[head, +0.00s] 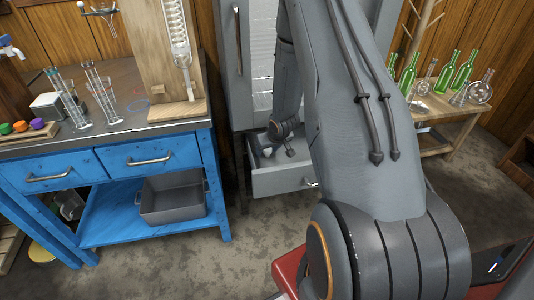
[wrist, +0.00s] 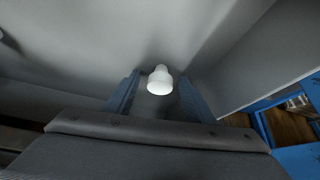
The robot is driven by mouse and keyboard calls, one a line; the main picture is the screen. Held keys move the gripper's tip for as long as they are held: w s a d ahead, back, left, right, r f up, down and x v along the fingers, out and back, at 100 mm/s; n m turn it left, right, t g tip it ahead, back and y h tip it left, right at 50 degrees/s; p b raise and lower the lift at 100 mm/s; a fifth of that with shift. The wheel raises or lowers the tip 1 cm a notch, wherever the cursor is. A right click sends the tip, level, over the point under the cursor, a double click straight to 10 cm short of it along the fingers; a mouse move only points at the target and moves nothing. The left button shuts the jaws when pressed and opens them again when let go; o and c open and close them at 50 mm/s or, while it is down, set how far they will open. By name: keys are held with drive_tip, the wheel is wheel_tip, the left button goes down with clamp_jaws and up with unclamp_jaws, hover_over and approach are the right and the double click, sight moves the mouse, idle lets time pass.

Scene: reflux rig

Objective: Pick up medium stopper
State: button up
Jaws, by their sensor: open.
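A white stopper (wrist: 160,78), with a wider rounded body and a narrower top, is in the wrist view against a grey surface inside the drawer. My gripper (wrist: 157,88) is open, with one blue finger on each side of the stopper. A gap shows on both sides, and I cannot tell how far the fingers reach down around it. In the head view my gripper (head: 288,152) is low inside the open grey drawer (head: 282,180). A small pale item (head: 267,152) shows in the drawer beside it. I cannot tell the stopper's size from these views.
The drawer's walls stand close around my gripper. A blue workbench (head: 150,185) with glassware and a grey bin (head: 172,198) is at left. A low wooden table (head: 455,125) with green bottles is at right. The floor (head: 225,262) in front of the bench is clear.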

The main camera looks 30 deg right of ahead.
drive_tip(key=c, duration=1.1)
drive_tip(key=shift+r, duration=0.15)
drive_tip(key=shift+r, duration=0.6)
wheel_tip(320, 180, up, 2)
drive_tip(key=shift+r+p, duration=0.2)
drive_tip(key=shift+p, duration=0.35)
drive_tip(key=s+d, duration=0.3)
drive_tip(key=d, duration=0.1)
drive_tip(key=s+d+p, duration=0.1)
drive_tip(key=s+d, duration=0.3)
drive_tip(key=d, duration=0.1)
drive_tip(key=s+d+p, duration=0.1)
drive_tip(key=s+d, duration=0.3)
drive_tip(key=d, duration=0.1)
drive_tip(key=shift+s+f, duration=0.15)
drive_tip(key=shift+a, duration=0.1)
